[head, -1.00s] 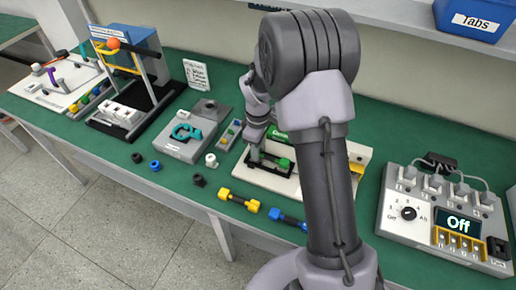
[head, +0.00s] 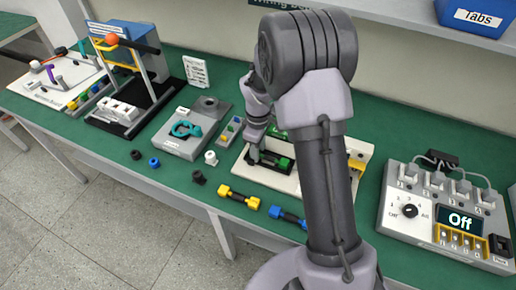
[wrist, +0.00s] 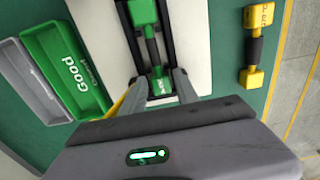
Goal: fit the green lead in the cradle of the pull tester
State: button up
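The green lead (wrist: 153,53), with green ends and a dark middle, lies along a dark channel (wrist: 163,99) on a white board (wrist: 193,30), which looks like the pull tester with its cradle. A green block (wrist: 142,12) covers or adjoins the lead's far end. In the head view the board (head: 244,172) sits at mid-bench, partly hidden by my arm. My gripper (wrist: 160,88) has its two fingers apart, one on each side of the lead's near end, with gaps visible. I cannot tell whether the lead is fully seated. My gripper is low over the board in the head view (head: 255,153).
A green "Good" bin (wrist: 62,48) and a grey bin (wrist: 28,95) stand beside the board. A switch box reading Off (head: 415,235) stands right. Small caps lie front left.

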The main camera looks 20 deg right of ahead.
notch_tip(320, 180, up, 17)
jog(key=p, duration=0.6)
jog(key=shift+r+p, duration=0.2)
jog(key=shift+p, duration=0.2)
